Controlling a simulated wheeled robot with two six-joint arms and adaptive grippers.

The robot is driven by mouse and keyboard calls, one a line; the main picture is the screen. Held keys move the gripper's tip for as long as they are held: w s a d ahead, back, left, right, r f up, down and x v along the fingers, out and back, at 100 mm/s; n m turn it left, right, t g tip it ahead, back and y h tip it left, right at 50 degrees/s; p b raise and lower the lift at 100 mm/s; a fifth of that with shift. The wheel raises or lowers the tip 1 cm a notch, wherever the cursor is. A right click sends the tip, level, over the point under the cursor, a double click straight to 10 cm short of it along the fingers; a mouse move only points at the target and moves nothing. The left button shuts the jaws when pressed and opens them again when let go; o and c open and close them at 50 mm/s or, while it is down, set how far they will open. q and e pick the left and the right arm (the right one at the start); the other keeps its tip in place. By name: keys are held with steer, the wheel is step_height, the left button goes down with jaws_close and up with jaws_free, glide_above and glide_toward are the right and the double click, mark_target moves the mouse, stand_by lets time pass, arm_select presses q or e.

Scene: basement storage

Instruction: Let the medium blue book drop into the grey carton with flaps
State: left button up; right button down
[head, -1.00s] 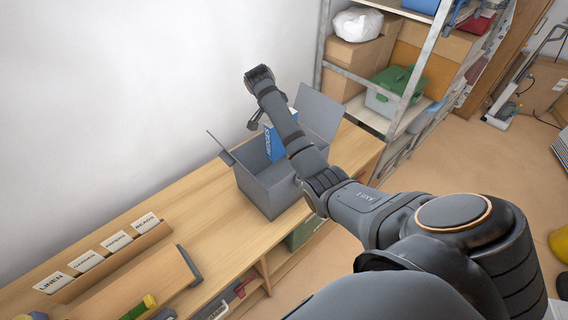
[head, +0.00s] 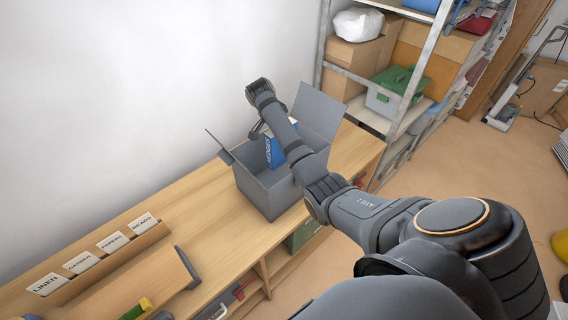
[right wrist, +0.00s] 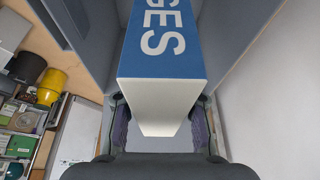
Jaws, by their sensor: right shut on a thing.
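The medium blue book (head: 275,153) has white lettering on it and white page edges. In the head view it stands in the opening of the grey carton with flaps (head: 262,194), its lower part hidden behind the carton's wall. The carton stands on the bench with its flaps spread open. My right gripper (head: 257,131) is at the carton's opening, partly hidden by my arm. In the right wrist view the book (right wrist: 162,45) sits between the two fingers of my right gripper (right wrist: 160,125), which is shut on it. My left gripper is out of view.
The wooden bench (head: 205,215) runs along the white wall. A rack with labelled cards (head: 85,262) stands at its left part. A metal shelf with boxes and a green-lidded bin (head: 397,88) stands beyond the carton. The bench between rack and carton is clear.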

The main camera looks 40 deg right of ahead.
steer(key=shift+f+b, duration=0.6)
steer(key=shift+f, duration=0.9)
steer(key=c, duration=0.8)
jaws_free()
steer(key=shift+c, duration=0.2)
steer(key=v, duration=0.7)
steer(key=shift+a+r, duration=0.15)
steer(key=shift+r, duration=0.1)
